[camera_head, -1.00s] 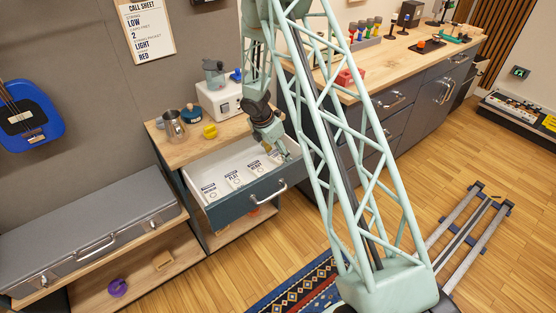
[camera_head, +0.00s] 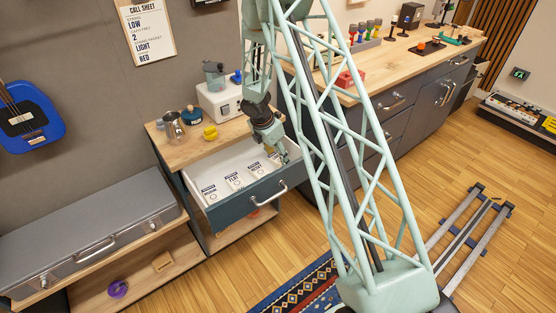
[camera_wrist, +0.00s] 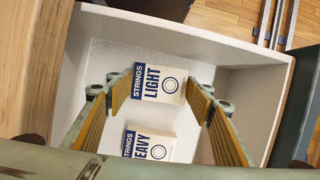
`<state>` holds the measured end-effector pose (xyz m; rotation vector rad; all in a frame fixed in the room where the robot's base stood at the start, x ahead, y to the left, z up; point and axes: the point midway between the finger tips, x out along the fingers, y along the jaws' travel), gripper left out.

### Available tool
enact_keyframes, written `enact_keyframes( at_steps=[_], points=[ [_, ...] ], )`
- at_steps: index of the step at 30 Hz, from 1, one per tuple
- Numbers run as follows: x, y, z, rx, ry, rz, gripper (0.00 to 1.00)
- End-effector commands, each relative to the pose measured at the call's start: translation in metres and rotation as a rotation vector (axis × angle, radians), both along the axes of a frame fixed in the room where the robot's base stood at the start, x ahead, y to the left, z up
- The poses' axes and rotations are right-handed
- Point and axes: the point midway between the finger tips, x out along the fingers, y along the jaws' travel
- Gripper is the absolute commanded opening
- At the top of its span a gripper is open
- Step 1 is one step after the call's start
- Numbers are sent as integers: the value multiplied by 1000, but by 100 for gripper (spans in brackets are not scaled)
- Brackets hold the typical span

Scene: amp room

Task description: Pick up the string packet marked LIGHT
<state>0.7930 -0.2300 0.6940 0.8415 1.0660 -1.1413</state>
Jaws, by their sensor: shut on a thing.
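The string packet marked LIGHT (camera_wrist: 158,84) is white with a blue STRINGS band and a ring mark. In the wrist view it lies between the two fingers of my gripper (camera_wrist: 160,92), which is shut on it. In the head view my gripper (camera_head: 283,156) is at the right end of the open drawer (camera_head: 243,208), and its fingers hide the LIGHT packet. A packet marked HEAVY (camera_wrist: 150,144) lies next to it in the drawer.
More string packets lie to the left in the drawer, one at its left end (camera_head: 209,193). The drawer's walls are close around my gripper. A metal jug (camera_head: 173,125), a yellow object (camera_head: 210,132) and a white appliance (camera_head: 220,104) stand on the wooden top above.

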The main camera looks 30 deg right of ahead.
Motion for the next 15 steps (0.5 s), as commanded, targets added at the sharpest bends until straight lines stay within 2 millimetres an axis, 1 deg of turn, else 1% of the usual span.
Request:
enact_keyframes(
  at_steps=[8, 11, 15],
  points=[
    [0, 0, 6, -1, -1, 0, 38],
    [1, 0, 13, -1, -1, -1, 38],
    [1, 0, 28, 0, -1, -1, 38]
  ],
)
